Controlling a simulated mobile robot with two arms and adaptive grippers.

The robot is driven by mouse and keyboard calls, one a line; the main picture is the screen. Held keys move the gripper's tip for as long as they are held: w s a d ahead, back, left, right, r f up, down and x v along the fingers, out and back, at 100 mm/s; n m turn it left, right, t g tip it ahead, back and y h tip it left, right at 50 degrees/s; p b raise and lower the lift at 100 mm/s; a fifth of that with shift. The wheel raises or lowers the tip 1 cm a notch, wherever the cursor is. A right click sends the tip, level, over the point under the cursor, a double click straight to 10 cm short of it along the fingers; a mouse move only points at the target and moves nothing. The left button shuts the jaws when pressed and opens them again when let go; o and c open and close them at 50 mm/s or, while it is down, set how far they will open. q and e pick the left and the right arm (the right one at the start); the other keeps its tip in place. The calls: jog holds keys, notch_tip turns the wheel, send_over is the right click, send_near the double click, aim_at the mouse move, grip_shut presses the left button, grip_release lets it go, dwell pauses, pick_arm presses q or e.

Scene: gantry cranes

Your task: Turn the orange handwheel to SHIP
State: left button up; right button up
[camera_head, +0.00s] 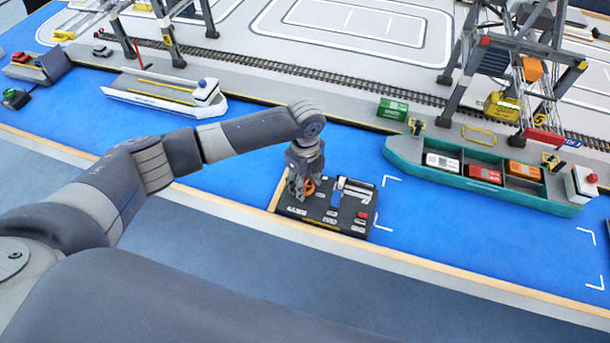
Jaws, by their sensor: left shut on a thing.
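The orange handwheel (310,187) stands on the left part of a dark control panel (345,219) at the near edge of the blue water surface. My left gripper (303,188) comes down over the panel from above and is shut on the handwheel, hiding much of it. Small white labels lie on the panel, but their words are too small to read, so I cannot tell which position the wheel points to. My right gripper is not in view.
The panel also carries a blue part, a light lever-like part and a red button (362,215). A teal ship (400,155) with containers lies to the right. A white ship (150,97) lies at the left. Gantry cranes stand behind. Open blue surface lies right of the panel.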

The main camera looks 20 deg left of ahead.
pick_arm(q)
jog(key=n+p, duration=0.1)
jog(key=n, duration=0.1)
jog(key=n+p, duration=0.1)
jog(key=p, duration=0.1)
jog(key=shift+r+n, duration=0.2)
jog(key=shift+n, duration=0.2)
jog(key=shift+f+n+p, duration=0.2)
jog(key=shift+n+p, duration=1.5)
jog(key=shift+n, duration=0.5)
jog(key=o, duration=1.1)
jog(key=shift+c, duration=0.2)
